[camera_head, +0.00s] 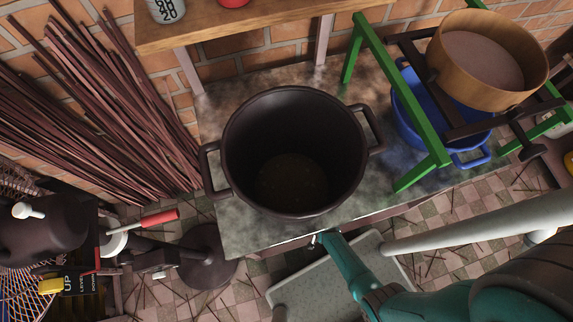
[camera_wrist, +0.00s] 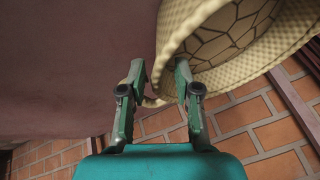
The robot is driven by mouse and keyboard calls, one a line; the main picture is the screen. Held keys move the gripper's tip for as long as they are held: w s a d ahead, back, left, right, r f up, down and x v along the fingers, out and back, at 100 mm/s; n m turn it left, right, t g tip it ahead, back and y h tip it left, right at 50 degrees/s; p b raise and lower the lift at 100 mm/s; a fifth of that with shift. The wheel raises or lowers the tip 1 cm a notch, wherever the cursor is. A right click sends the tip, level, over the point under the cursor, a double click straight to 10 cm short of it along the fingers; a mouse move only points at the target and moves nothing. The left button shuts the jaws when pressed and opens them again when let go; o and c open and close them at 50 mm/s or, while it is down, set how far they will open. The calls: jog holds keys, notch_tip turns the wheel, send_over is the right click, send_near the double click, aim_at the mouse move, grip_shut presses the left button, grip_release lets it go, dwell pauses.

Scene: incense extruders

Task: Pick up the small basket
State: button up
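A beige woven basket (camera_wrist: 225,40) fills the upper right of the wrist view, with a brown cracked-looking pattern inside its rim. Only part of it shows. My gripper (camera_wrist: 161,68) has its two dark green fingers apart. A lower edge of the basket shows between the fingers, and the right finger overlaps it in the picture. Contact cannot be told. I cannot make out this basket in the head view, where my teal arm enters from the lower right.
A large dark pot (camera_head: 290,190) stands on a stone slab. A green stand (camera_head: 428,133), a blue tub (camera_head: 408,125) and a wooden round vessel (camera_head: 487,60) are at right. Brown sticks (camera_head: 95,110) lean on the brick wall at left. A wooden shelf (camera_head: 230,22) is at the back.

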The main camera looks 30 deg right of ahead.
jog(key=shift+a+x, duration=0.2)
jog(key=shift+x, duration=1.25)
jog(key=shift+w+f, duration=0.4)
jog(key=shift+f, duration=0.1)
grip_shut()
